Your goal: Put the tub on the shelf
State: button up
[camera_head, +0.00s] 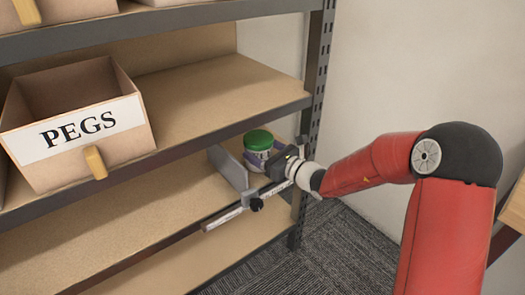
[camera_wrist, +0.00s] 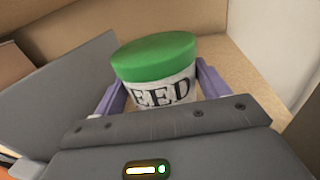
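In the head view my gripper (camera_head: 275,165) reaches in from the right. The tub's base is hidden, so I cannot tell if it rests on the board.
A grey upright panel (camera_head: 228,168) stands close to the left of the tub. A box labelled PEGS (camera_head: 80,125) sits on the board above. The middle board is clear further left.

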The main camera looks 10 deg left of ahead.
jog(key=o, duration=0.4)
